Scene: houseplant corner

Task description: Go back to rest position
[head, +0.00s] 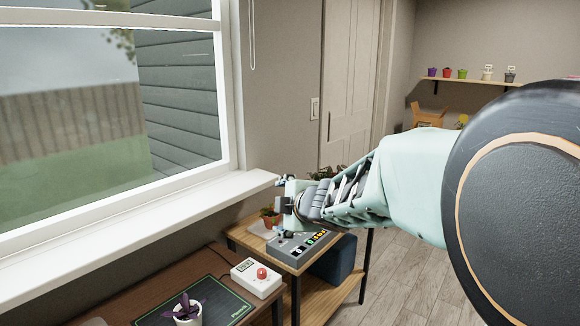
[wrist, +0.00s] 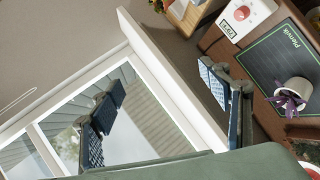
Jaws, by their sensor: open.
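My gripper (head: 284,205) is raised in the head view, near the end of the window sill and above the small wooden side table. My arm reaches in from the right of that view. In the wrist view my gripper (wrist: 165,108) has its two fingers wide apart with nothing between them. Window glass and the white sill show behind the fingers. The fingertips are small and partly hard to make out in the head view.
The white window sill (head: 130,233) runs close to my gripper. Wall shelf pots (head: 462,73) are far off.

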